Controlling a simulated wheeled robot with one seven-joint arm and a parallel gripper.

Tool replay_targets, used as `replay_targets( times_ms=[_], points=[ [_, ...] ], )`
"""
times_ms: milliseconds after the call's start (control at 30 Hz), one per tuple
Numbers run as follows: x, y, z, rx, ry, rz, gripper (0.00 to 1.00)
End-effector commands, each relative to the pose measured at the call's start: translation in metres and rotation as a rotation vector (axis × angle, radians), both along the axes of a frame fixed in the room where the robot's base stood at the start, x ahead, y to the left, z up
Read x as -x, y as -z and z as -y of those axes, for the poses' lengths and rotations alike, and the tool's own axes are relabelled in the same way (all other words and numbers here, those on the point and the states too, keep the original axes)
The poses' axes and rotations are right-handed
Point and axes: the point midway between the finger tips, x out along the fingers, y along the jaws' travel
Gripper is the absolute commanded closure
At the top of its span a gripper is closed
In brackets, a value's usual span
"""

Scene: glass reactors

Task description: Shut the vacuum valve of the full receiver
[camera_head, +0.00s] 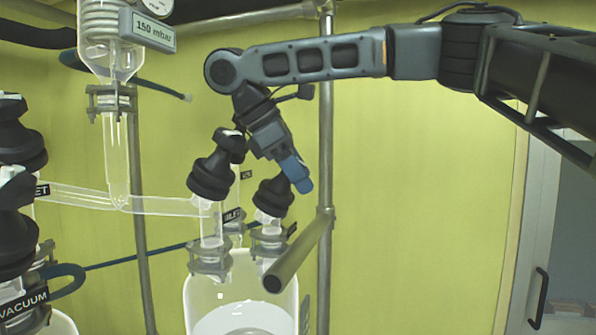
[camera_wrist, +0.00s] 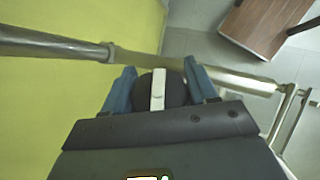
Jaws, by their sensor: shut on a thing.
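The receiver (camera_head: 240,300) at the bottom centre of the head view is a clear glass vessel holding white contents. Two black valves rise from its top: a left one (camera_head: 212,175) and a right one (camera_head: 272,196). A label reading INLET (camera_head: 232,215) sits between their necks. My gripper (camera_head: 297,174), with blue fingers, reaches down to the top of the right valve. In the wrist view, its fingers are on either side of a black knob (camera_wrist: 176,92) with a white bar (camera_wrist: 158,90), and grip it. The right valve's own label is not readable.
A grey metal rail end (camera_head: 290,265) juts out in front of the receiver, close below the valve. A vertical pole (camera_head: 326,130) stands behind. Other black valves, one labelled VACUUM (camera_head: 24,303), stand at the left. A 150 mbar display (camera_head: 148,30) hangs above.

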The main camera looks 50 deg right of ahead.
Motion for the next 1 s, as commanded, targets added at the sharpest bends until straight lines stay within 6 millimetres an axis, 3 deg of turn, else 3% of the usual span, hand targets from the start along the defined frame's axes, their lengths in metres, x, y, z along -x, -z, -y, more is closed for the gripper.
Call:
replay_targets(
  times_ms=[400,1000],
  points=[
    [0.0017,0.0016,-0.0029,-0.104,0.185,-0.036,0.73],
    [0.0021,0.0025,-0.0037,-0.121,0.217,-0.044,0.73]
  ],
)
